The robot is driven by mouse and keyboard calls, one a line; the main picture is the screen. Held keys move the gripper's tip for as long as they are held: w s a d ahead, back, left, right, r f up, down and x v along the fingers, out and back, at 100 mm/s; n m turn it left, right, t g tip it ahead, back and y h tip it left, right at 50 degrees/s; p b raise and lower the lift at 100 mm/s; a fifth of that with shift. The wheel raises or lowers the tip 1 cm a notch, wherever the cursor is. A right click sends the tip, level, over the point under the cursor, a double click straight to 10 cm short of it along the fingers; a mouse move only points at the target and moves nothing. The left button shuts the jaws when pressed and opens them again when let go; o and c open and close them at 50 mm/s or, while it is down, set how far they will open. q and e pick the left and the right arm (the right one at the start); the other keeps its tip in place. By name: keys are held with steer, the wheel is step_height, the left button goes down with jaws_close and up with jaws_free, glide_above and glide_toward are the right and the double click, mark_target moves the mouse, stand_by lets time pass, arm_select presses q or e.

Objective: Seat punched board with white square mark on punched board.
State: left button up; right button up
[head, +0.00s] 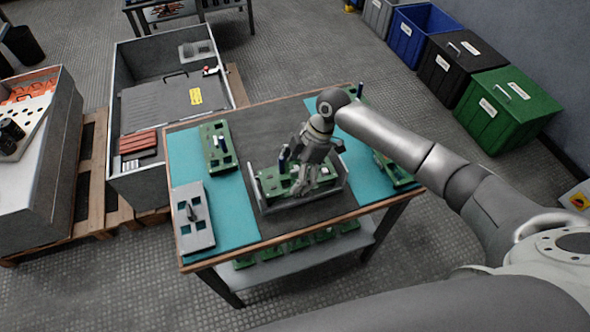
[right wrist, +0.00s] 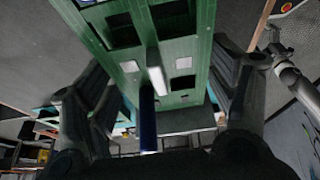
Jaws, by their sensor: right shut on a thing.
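A green punched board (head: 268,183) sits at a grey cradle (head: 302,204) in the middle of the table. My right gripper (head: 318,170) is over it, pointing down. In the right wrist view, my right gripper (right wrist: 165,95) is shut on a green punched board (right wrist: 178,50) that lies between its fingers. That board has dark square holes, pale square marks, a white post (right wrist: 156,72) and a dark blue post (right wrist: 147,120). I cannot tell whether it is seated or held just above another board; its underside is hidden. My left gripper is not in view.
Another green board (head: 217,146) and a grey punched plate (head: 193,217) lie on the left teal mat (head: 236,208). A green board (head: 393,168) lies on the right, partly behind my arm. Several boards are on the lower shelf. Bins (head: 507,100) stand at right.

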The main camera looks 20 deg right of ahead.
steer(key=o, duration=1.1)
